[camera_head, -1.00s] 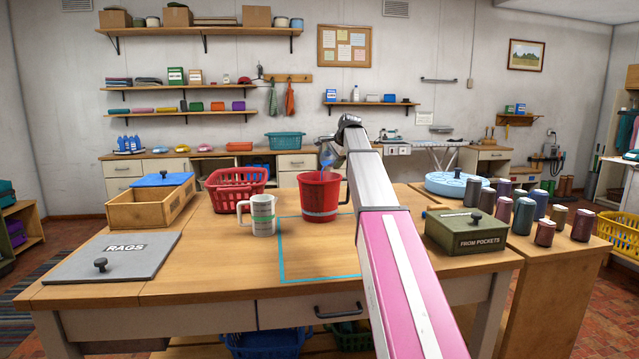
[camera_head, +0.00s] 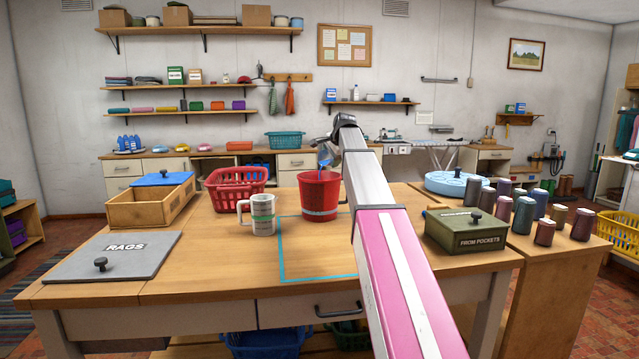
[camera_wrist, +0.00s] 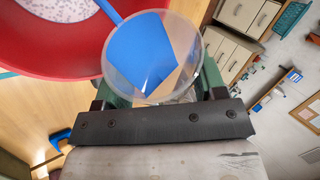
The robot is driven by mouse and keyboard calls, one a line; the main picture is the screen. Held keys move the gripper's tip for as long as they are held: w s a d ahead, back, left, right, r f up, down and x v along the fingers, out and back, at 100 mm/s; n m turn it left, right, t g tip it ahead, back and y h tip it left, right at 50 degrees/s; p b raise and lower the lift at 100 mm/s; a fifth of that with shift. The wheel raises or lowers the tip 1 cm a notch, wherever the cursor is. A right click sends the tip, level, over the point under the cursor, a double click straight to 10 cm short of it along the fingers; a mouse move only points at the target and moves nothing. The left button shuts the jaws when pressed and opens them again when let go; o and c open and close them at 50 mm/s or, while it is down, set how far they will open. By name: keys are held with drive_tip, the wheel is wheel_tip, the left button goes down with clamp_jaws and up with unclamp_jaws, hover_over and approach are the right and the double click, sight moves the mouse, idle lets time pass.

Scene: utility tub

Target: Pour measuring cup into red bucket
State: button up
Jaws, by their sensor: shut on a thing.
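My gripper (camera_wrist: 165,92) is shut on a clear measuring cup (camera_wrist: 187,45), with its green-padded fingers on either side. The cup holds blue liquid and is tilted at the red bucket (camera_head: 319,200). A blue strip, apparently a stream of the liquid, runs from the cup's mouth over the bucket's opening in the wrist view. The bucket stands upright on the wooden table, and pale speckled contents show inside it (camera_wrist: 55,8). In the head view the cup (camera_head: 326,156) is above the bucket's rim, partly hidden by my arm.
A white jug (camera_head: 263,214) stands left of the bucket, with a red basket (camera_head: 236,190) behind. A blue outlined square (camera_head: 318,260) on the table is empty in front. A green box (camera_head: 473,232) and several dark cylinders (camera_head: 524,218) are at right.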

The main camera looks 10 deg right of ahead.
drive_tip(key=shift+s+a, duration=0.15)
drive_tip(key=shift+s+a+f+n+t+h, duration=0.2)
drive_tip(key=shift+f+n+t+h, duration=0.2)
drive_tip(key=shift+t+h, duration=0.2)
idle(0.8)
drive_tip(key=shift+a+r+t+p, duration=0.1)
drive_tip(key=shift+r+t+p, duration=0.05)
drive_tip(key=shift+t+p, duration=0.15)
idle(0.5)
